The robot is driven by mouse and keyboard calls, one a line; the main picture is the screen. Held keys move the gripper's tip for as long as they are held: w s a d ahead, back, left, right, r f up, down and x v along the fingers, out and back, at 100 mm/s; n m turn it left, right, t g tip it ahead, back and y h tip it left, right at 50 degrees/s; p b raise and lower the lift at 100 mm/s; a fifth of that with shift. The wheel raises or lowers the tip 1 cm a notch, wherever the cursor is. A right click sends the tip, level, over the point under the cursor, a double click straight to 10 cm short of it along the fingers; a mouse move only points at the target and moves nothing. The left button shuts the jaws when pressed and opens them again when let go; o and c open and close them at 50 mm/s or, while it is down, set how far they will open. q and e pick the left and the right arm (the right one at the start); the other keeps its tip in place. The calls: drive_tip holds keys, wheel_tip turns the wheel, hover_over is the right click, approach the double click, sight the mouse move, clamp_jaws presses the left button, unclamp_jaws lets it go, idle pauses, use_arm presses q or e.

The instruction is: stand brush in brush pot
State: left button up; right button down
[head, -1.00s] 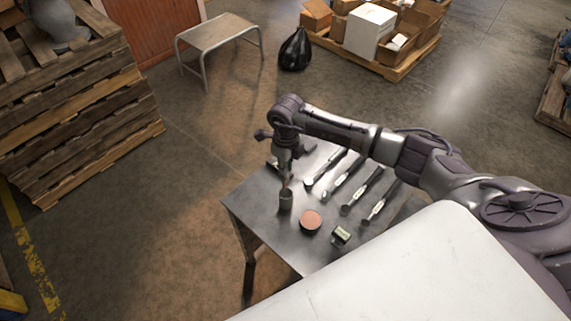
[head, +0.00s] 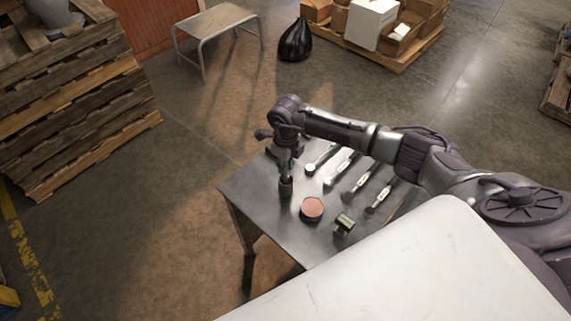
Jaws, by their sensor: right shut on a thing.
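The brush pot (head: 286,188) is a small dark cup that stands on the metal table (head: 262,222), near its left side. My right gripper (head: 285,165) points down just above the pot. It is shut on the brush (head: 285,175), of which only a short length shows between the fingers and the pot. The brush's lower end appears to be at or inside the pot's mouth; the exact depth is hidden. My left gripper is not in the picture.
A round tin with a reddish top (head: 312,208) and a small dark box (head: 344,223) stand right of the pot. Several long-handled tools, one of them here (head: 357,183), lie behind them. The floor left of the table is clear.

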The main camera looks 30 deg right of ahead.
drive_tip(key=shift+f, duration=0.1)
drive_tip(key=c, duration=1.1)
unclamp_jaws()
wheel_tip(320, 180, up, 12)
idle(0.5)
